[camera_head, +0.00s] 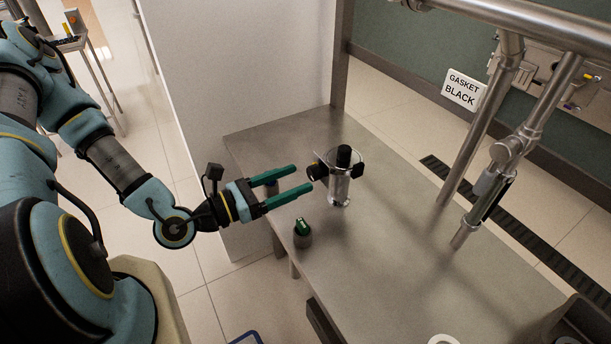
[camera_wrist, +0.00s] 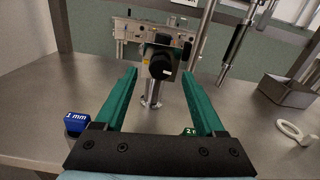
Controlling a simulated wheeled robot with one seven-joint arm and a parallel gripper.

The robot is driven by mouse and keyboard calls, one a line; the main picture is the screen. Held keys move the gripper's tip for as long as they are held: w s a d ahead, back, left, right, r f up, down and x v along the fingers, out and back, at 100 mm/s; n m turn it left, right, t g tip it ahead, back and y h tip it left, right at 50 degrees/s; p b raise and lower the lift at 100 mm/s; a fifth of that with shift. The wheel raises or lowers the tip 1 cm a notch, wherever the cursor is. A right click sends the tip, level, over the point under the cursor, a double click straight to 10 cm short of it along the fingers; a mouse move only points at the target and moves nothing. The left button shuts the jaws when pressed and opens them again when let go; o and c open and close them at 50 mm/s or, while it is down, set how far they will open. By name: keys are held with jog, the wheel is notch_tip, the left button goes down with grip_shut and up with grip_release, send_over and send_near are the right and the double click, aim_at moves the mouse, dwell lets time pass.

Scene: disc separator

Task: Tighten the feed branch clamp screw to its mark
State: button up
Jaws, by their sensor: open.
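The feed branch is a short upright metal pipe (camera_head: 339,190) on the steel table, with a clamp round its upper part. A black clamp screw knob (camera_head: 317,171) sticks out on the side facing my gripper. In the wrist view the knob (camera_wrist: 161,66) shows as a dark round end, centred between the fingertips. My gripper (camera_head: 304,178) is open, its two green fingers pointing at the knob from the left. The fingertips appear just short of the knob; contact cannot be told. No mark on the screw can be made out.
A small pot with a green block (camera_head: 302,230) stands in front of my gripper. A blue block labelled "1 mm" (camera_wrist: 76,122) is at left in the wrist view. A white ring (camera_wrist: 295,132) and a grey bin (camera_wrist: 287,94) are at right. Slanting metal pipes (camera_head: 487,130) rise behind.

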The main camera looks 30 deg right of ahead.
aim_at(310, 173)
jog(key=shift+s+d+r+p, duration=0.1)
jog(key=shift+d+p, duration=0.15)
jog(key=shift+d, duration=0.4)
jog(key=shift+s+d+r+p, duration=0.1)
jog(key=shift+d+p, duration=0.1)
jog(key=shift+d, duration=0.4)
jog(key=shift+d+f, duration=0.15)
jog(key=shift+d, duration=0.45)
grip_shut()
